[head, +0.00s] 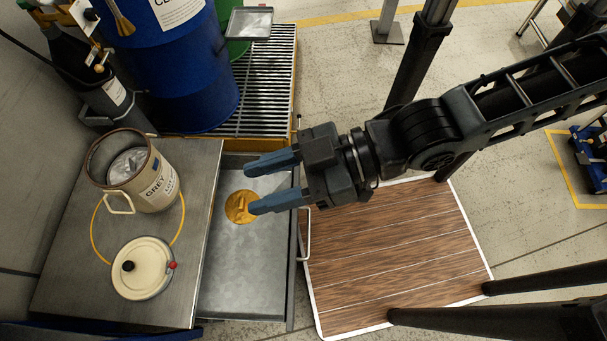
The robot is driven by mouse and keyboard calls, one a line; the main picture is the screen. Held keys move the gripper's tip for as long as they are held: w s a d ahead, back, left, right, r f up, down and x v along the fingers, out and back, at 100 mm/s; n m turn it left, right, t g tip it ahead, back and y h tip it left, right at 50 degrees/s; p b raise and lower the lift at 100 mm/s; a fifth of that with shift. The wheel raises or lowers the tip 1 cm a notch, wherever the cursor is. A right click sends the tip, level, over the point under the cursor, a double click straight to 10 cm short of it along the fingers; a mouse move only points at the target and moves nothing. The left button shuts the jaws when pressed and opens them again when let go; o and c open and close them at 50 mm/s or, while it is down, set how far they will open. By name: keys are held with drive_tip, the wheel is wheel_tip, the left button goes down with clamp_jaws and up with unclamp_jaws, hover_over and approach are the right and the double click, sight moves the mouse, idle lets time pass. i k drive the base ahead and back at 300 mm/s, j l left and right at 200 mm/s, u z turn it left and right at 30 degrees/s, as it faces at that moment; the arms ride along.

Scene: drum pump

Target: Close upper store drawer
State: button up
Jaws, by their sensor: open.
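The upper store drawer (236,286) is a grey metal drawer, pulled out to the right from under a steel-topped cabinet (80,270). A round golden-yellow item (241,207) lies inside it. The drawer's bar handle (306,236) is on its right-hand front edge. My gripper (256,185) is open, with two blue fingers pointing left. In the picture it lies over the drawer, across its front edge and above the handle. Its fingertips overlap the golden item; I cannot tell its height or whether it touches anything. The drawer's front face is mostly hidden.
A beige can (157,185) marked GREY and its round lid (142,268) stand on the cabinet top. A blue drum (180,80) stands on a yellow-edged grating (268,80) behind.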

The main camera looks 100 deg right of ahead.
sight(248, 274)
drive_tip(key=k+z, duration=0.45)
drive_tip(key=k, duration=1.55)
drive_tip(key=i+j, duration=0.3)
drive_tip(key=i, duration=0.1)
